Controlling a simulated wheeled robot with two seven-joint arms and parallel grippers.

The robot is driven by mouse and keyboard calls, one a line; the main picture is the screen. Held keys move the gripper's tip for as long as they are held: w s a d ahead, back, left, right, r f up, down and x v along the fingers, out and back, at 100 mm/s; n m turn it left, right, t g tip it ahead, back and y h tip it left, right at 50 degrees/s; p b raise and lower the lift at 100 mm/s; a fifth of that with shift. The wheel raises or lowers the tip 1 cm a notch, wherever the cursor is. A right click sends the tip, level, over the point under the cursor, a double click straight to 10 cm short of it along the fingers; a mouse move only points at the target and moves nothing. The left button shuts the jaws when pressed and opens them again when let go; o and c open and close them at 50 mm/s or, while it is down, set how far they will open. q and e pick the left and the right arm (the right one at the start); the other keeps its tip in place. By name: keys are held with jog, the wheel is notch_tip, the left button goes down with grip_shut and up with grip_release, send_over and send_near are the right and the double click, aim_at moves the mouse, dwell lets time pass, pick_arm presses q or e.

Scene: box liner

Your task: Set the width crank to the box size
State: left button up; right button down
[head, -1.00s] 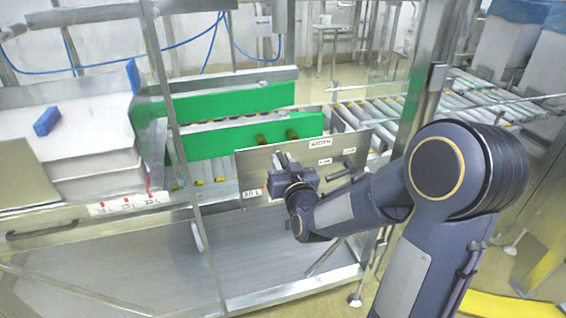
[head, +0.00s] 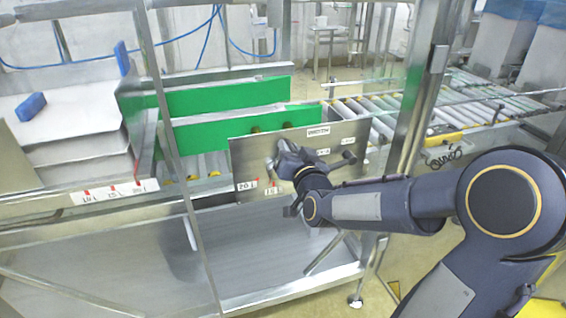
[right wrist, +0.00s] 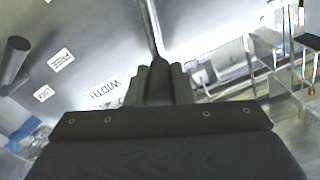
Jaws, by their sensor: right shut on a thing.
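The width panel (head: 240,158) is a steel plate in front of the green guides, with a "WIDTH" label that also shows in the right wrist view (right wrist: 108,88). Size labels, one reading 20 L (head: 246,185), sit at its lower left. My right gripper (head: 279,156) is at the panel's face. In the right wrist view its fingers (right wrist: 160,80) are shut around the end of a thin metal bar, the crank (right wrist: 149,25). The gripper covers most of the crank in the head view. My left gripper is not in view.
A dark lever (head: 347,157) sticks out at the panel's right, near the FREE and LOCK labels (right wrist: 61,60). Green guide plates (head: 230,98) stand behind. A steel upright (head: 420,90) is close to my right arm. White stacked liners (head: 70,130) lie at left.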

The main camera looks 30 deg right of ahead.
jog(key=s+d+f+m+b, duration=0.1)
jog(key=d+f+m+b, duration=0.3)
jog(key=b, duration=0.8)
jog(key=shift+d+m, duration=0.45)
jog(key=shift+m, duration=0.85)
jog(key=shift+s, duration=0.1)
jog(key=c, duration=1.3)
grip_release()
jog(key=shift+o, duration=0.2)
jog(key=shift+r, duration=0.1)
jog(key=p+v, duration=0.1)
jog(key=v, duration=0.6)
jog(key=shift+s+p, duration=0.3)
jog(key=shift+s, duration=0.1)
